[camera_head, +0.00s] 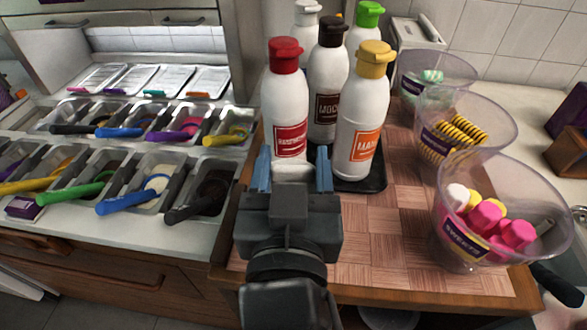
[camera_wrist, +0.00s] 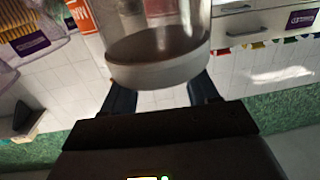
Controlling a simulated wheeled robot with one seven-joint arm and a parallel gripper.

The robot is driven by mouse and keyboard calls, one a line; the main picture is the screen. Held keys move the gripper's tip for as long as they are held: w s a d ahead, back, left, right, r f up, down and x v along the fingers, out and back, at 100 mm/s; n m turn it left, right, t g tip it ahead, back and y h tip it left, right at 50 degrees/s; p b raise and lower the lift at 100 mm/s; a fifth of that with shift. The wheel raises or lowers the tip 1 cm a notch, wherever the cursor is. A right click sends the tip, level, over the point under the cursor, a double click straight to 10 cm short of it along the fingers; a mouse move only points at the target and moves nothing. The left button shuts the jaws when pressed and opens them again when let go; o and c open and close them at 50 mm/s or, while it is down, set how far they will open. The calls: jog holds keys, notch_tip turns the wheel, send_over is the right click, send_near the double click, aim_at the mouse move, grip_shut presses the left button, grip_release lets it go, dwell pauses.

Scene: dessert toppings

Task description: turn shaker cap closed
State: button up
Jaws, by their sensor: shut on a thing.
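The shaker (camera_wrist: 158,35) fills the top middle of the wrist view, a clear cylinder with something brownish inside. A pale grey band, apparently its cap (camera_wrist: 160,76), sits at the end nearest my gripper (camera_wrist: 161,92). The two dark fingers stand on either side of this band and are shut on it. In the head view my gripper (camera_head: 293,168) reaches forward over the wooden counter, with a small white part of the cap (camera_head: 293,174) between its bluish fingertips. The rest of the shaker is hidden there. I cannot tell how far the cap is turned.
Several sauce bottles stand close beyond my gripper, including a red-capped one (camera_head: 287,100) and a yellow-capped one (camera_head: 362,120), on a black tray (camera_head: 372,185). Clear bowls, one with marshmallows (camera_head: 450,235), line the right. Topping bins (camera_head: 160,185) with spoons lie left. Counter between is free.

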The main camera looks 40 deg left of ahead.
jog(key=shift+f+m+t+h+b, duration=0.2)
jog(key=shift+m+t+h+b, duration=0.5)
jog(key=shift+h+b, duration=0.4)
jog(key=shift+r+m+h, duration=0.15)
jog(key=shift+m+h, duration=0.35)
jog(key=o, duration=1)
jog(key=shift+s+d, duration=0.1)
jog(key=shift+s, duration=0.05)
jog(key=b+v, duration=0.1)
jog(key=v, duration=0.6)
jog(key=shift+s+d+b, duration=0.15)
jog(key=shift+s+b, duration=0.1)
jog(key=shift+b, duration=0.1)
